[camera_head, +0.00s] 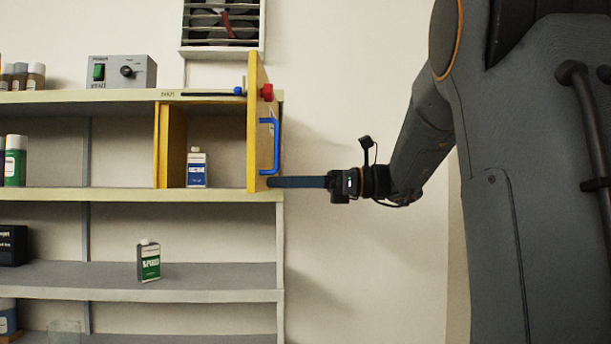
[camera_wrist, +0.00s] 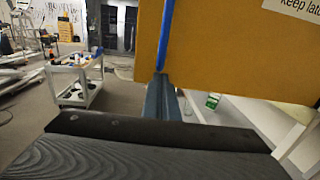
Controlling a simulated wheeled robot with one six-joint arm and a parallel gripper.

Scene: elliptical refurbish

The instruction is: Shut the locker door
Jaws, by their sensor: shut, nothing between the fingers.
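The yellow locker door (camera_head: 257,135) stands open, swung out from the yellow locker on the shelf. It has a blue handle (camera_head: 270,145) and a red knob (camera_head: 266,92) on its outer face. A white bottle with a blue label (camera_head: 196,168) stands inside the locker. My gripper (camera_head: 275,182) is shut and empty, its tips at the lower part of the door, just below the handle. In the wrist view the door (camera_wrist: 230,50) fills the upper right, and the blue handle (camera_wrist: 166,35) rises above my fingers (camera_wrist: 160,90). I cannot tell whether the tips touch the door.
A shelf unit (camera_head: 180,296) holds a green-labelled can (camera_head: 148,261) below the locker. A grey switch box (camera_head: 121,71) sits on top. A vent fan (camera_head: 221,25) is on the wall. The wrist view shows a white cart (camera_wrist: 76,80) on open floor.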

